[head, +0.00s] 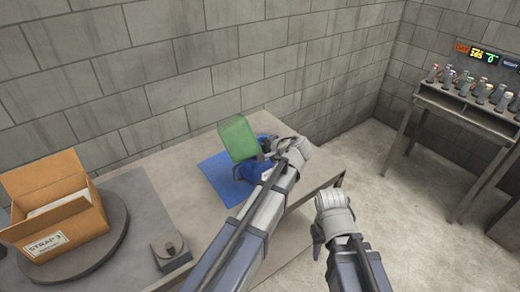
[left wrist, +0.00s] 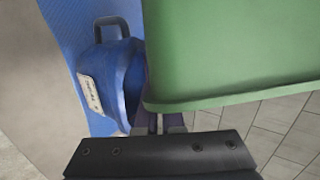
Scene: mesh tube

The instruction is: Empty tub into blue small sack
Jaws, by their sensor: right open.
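A green tub (head: 238,138) is held in the air by my left gripper (head: 264,155), tilted above the blue small sack (head: 246,172). In the left wrist view the tub (left wrist: 230,50) fills the upper right, and my left gripper (left wrist: 160,122) is shut at its rim. The sack (left wrist: 118,75) shows there beside the tub, with a handle, a pale label and a dark opening. The tub's contents are hidden. My right gripper (head: 318,238) is open and empty, right of the table edge.
The sack stands on a blue mat (head: 217,185) on the table (head: 180,168). An open cardboard box (head: 75,220) sits on a round turntable (head: 100,262) at left. A small grey device (head: 170,252) is near the front. A rack of bottles (head: 470,92) stands far right.

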